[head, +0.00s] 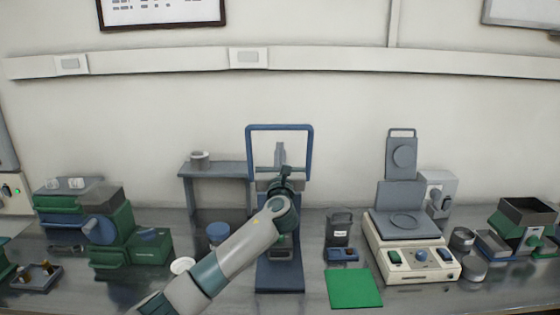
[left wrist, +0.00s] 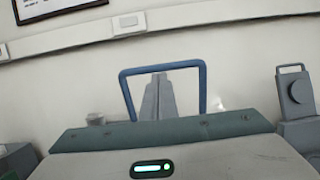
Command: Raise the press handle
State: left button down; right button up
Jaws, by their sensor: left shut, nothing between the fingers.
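The press (head: 279,277) stands at mid-table, with a blue base and a grey column. Its blue U-shaped handle (head: 280,127) stands upright with the crossbar at the top; the handle also shows in the left wrist view (left wrist: 162,69). My left arm comes in from the lower left and covers the middle of the press. My left gripper (head: 285,179) is shut and empty, in front of the column and below the crossbar. Its fingertips are hard to make out in the head view and hidden in the left wrist view. My right gripper is not in view.
A grey stand (head: 214,168) is left of the press, with a blue-lidded jar (head: 219,232) before it. Green machines (head: 130,245) stand further left. A green mat (head: 354,288) and a cream hot-plate device (head: 415,262) are on the right.

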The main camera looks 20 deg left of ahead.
pick_arm(q)
jog(key=v, duration=0.3)
jog(key=shift+r+b, duration=0.15)
jog(key=shift+b, duration=0.15)
